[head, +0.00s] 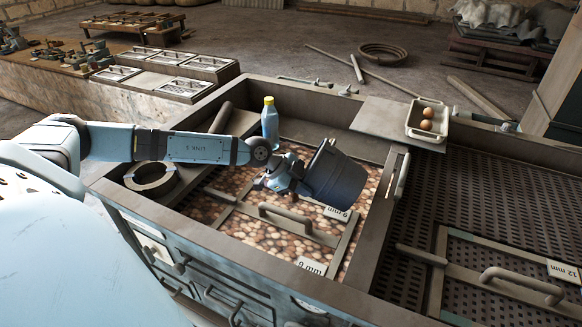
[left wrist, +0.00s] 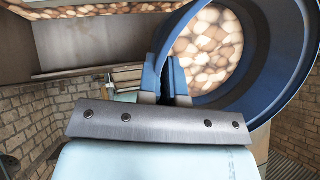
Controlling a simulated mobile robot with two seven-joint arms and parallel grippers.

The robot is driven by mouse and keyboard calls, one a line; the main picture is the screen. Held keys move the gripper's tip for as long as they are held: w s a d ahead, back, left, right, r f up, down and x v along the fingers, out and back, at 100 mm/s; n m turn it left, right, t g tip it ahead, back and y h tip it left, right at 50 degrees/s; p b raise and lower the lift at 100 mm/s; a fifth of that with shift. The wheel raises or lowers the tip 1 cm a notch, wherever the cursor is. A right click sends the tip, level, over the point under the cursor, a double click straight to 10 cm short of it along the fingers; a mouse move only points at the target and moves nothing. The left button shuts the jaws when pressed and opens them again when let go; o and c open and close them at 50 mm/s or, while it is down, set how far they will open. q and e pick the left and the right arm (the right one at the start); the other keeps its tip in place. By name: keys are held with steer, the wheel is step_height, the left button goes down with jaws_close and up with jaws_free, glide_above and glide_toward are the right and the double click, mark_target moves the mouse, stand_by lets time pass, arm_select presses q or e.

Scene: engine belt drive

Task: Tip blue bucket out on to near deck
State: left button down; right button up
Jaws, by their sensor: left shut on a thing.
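The blue bucket (head: 336,182) looks dark blue in the head view and leans to one side, above the pebble-covered deck (head: 240,238). My left gripper (head: 290,178) is shut on the bucket's left side. In the left wrist view the bucket (left wrist: 262,95) fills the upper right, and brown and white pebbles (left wrist: 208,48) show inside its rim. The left gripper (left wrist: 166,80) shows there with its fingers at the bucket's wall. Whether the bucket touches the deck is hard to tell. My right gripper is not in view.
A bottle with a yellow cap (head: 270,124) and a dark ring (head: 152,178) stand left of the bucket. A handled frame (head: 290,216) lies on the pebbles. A tray with brown balls (head: 411,132) sits behind right. A perforated deck (head: 505,205) lies right, beyond a divider.

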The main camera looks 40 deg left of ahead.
arm_select(q)
steer(key=shift+s+r, duration=0.15)
steer(key=shift+r, duration=0.1)
steer(key=shift+w, duration=0.2)
steer(key=shift+s+a, duration=0.15)
steer(key=shift+s, duration=0.1)
stand_by(0.6)
steer(key=shift+w+h, duration=0.2)
steer(key=shift+h, duration=0.1)
steer(key=shift+s+r, duration=0.15)
steer(key=shift+s, duration=0.05)
steer(key=shift+w+a+t, duration=0.1)
steer(key=shift+w+t, duration=0.05)
steer(key=shift+t, duration=0.15)
steer(key=shift+s+a+b, duration=0.1)
steer(key=shift+s+b, duration=0.1)
steer(key=shift+b, duration=0.15)
steer(key=shift+w, duration=0.15)
